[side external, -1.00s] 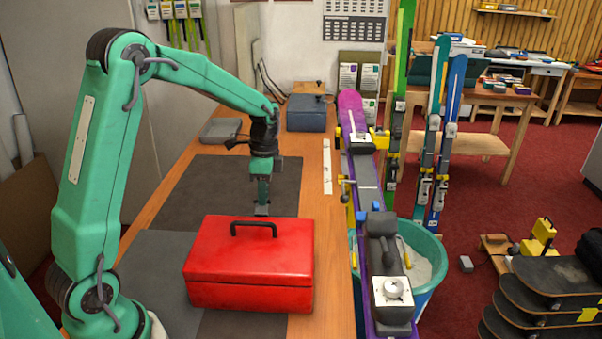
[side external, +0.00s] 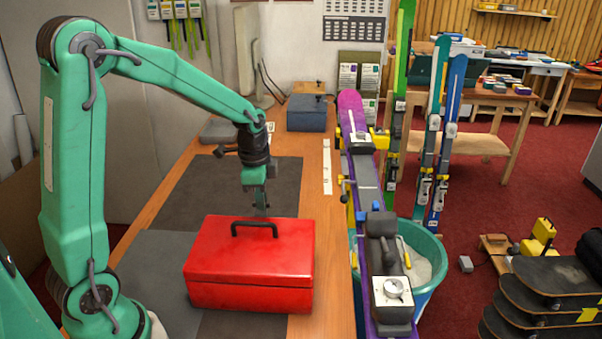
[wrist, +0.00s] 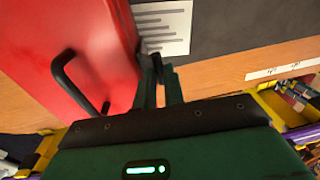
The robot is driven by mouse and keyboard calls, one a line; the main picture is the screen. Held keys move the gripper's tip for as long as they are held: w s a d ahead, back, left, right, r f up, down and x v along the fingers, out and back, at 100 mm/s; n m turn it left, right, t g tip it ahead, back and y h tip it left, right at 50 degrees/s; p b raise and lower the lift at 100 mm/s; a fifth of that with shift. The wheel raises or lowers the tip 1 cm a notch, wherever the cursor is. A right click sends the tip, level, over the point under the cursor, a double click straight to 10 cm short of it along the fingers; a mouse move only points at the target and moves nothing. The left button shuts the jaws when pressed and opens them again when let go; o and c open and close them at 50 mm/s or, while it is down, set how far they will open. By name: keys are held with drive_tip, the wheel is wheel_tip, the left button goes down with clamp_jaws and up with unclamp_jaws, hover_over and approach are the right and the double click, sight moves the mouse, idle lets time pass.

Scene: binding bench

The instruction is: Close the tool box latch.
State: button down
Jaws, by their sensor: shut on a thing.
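The red tool box (side external: 250,262) sits on the bench with its lid down and its black handle (side external: 254,225) on top. In the wrist view the box (wrist: 75,60) fills the upper left. My gripper (side external: 261,205) is at the far side of the box, pointing down. In the wrist view my gripper (wrist: 158,82) is shut on a small dark piece at the box's edge, which looks like the latch (wrist: 156,66). The fingers partly cover it, so its exact position is unclear. In the side view the box hides the latch.
Grey mats (side external: 235,185) cover much of the wooden bench. A blue-grey case (side external: 306,113) stands at the back. A purple ski (side external: 350,105) in yellow clamps runs along the right edge. A white printed sheet (wrist: 165,27) lies near the box. The mat behind my gripper is clear.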

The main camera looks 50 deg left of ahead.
drive_tip(key=shift+s+d, duration=0.2)
drive_tip(key=shift+s, duration=0.05)
drive_tip(key=c, duration=1.5)
unclamp_jaws()
drive_tip(key=r, duration=0.7)
drive_tip(key=shift+s+r, duration=0.3)
drive_tip(key=shift+r, duration=0.1)
drive_tip(key=shift+d, duration=0.1)
